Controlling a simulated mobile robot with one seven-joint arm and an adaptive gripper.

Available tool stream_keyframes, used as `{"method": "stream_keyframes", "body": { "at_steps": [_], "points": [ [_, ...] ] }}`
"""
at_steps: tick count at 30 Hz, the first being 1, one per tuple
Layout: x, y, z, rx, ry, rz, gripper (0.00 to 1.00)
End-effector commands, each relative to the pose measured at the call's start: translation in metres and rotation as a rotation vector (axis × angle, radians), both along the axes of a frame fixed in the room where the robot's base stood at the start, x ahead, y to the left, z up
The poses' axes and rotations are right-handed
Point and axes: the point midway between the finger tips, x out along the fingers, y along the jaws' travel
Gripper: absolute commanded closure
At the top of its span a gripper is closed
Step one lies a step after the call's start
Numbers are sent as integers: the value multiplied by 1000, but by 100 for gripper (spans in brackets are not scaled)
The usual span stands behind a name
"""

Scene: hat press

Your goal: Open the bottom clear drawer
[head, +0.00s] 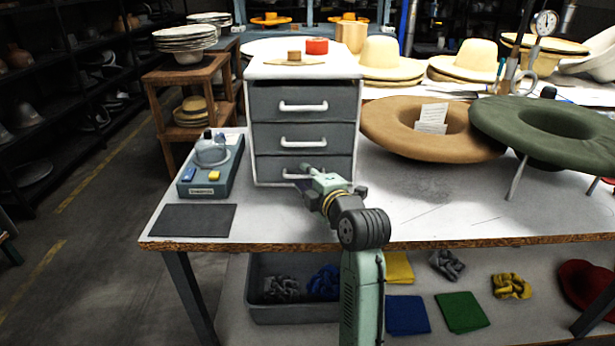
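A small white cabinet (303,68) stands on the table with three stacked grey drawers and white bar handles. The bottom drawer (274,170) looks closed, flush with the drawers above; its front looks grey rather than clear. Its handle (291,176) shows only at the left end; the rest is hidden by my gripper. My gripper (305,177) is in front of the bottom drawer, at or close to its handle. Its fingers are small and partly hidden, so I cannot tell whether they touch the handle or how far apart they are.
A device with a clear dome (212,152) stands left of the cabinet, behind a dark mat (193,220). A brown hat (425,140) and a green hat (560,130) are on the right. Bare table lies in front of the cabinet, up to the wooden front edge (480,241).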

Motion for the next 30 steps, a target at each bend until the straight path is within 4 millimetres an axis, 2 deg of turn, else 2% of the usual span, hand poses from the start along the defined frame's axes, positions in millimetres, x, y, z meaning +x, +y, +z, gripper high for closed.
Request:
{"method": "stream_keyframes", "body": {
  "at_steps": [6,19,30],
  "points": [
    [0,0,0,0,0,0,72],
    [0,0,0,0,0,1,100],
    [0,0,0,1,-1,1,100]
  ]
}}
